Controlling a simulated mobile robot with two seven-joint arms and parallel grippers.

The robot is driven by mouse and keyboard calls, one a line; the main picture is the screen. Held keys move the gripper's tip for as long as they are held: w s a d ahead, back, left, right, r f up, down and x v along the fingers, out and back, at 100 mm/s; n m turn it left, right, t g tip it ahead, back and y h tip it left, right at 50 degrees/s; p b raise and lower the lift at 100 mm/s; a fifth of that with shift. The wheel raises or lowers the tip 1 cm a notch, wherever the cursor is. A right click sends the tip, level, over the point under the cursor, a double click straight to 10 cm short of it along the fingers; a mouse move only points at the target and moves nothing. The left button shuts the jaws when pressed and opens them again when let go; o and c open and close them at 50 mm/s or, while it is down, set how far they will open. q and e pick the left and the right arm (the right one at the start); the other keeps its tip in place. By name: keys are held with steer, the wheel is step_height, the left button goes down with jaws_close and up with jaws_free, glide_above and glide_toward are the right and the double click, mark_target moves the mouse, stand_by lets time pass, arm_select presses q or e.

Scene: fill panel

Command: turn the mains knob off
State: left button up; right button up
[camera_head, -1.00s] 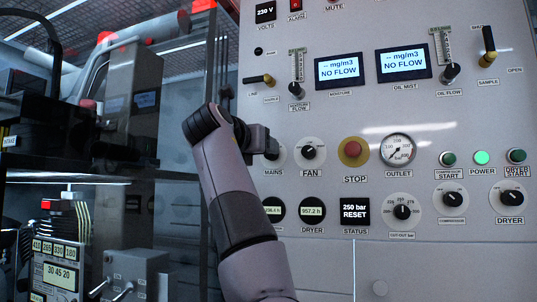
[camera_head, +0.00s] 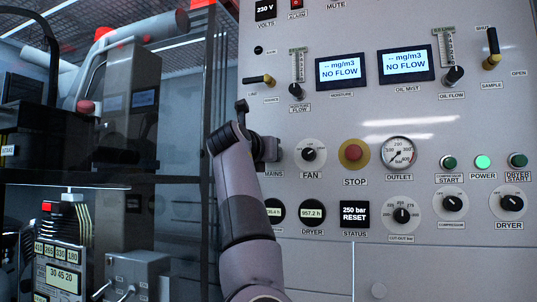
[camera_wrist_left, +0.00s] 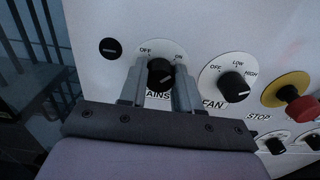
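The black MAINS knob (camera_wrist_left: 160,74) sits on a white dial marked OFF and ON in the left wrist view. I cannot tell for sure which mark it points to. The two fingers of my left gripper (camera_wrist_left: 160,84) stand apart, one on each side of the knob. Whether they press on it I cannot tell. In the head view my left gripper (camera_head: 266,148) is at the panel and hides the knob; the MAINS label (camera_head: 274,173) shows just below it. My right gripper is not in view.
The FAN knob (camera_head: 308,154) is close to the right, then the red STOP button (camera_head: 353,153) and the OUTLET gauge (camera_head: 399,152). Round hour displays (camera_head: 312,211) lie below. A dark rack with equipment (camera_head: 128,110) stands to the left.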

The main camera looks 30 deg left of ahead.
arm_select(q)
steer(key=shift+c, duration=0.4)
steer(key=shift+n, duration=0.3)
steer(key=shift+a+f+n, duration=0.1)
steer(key=shift+n, duration=4.2)
steer(key=shift+a+f+n, duration=0.1)
steer(key=shift+n, duration=4.2)
steer(key=o, duration=1.1)
steer(key=shift+c, duration=0.2)
steer(key=shift+s+d, duration=0.1)
steer(key=shift+s, duration=0.1)
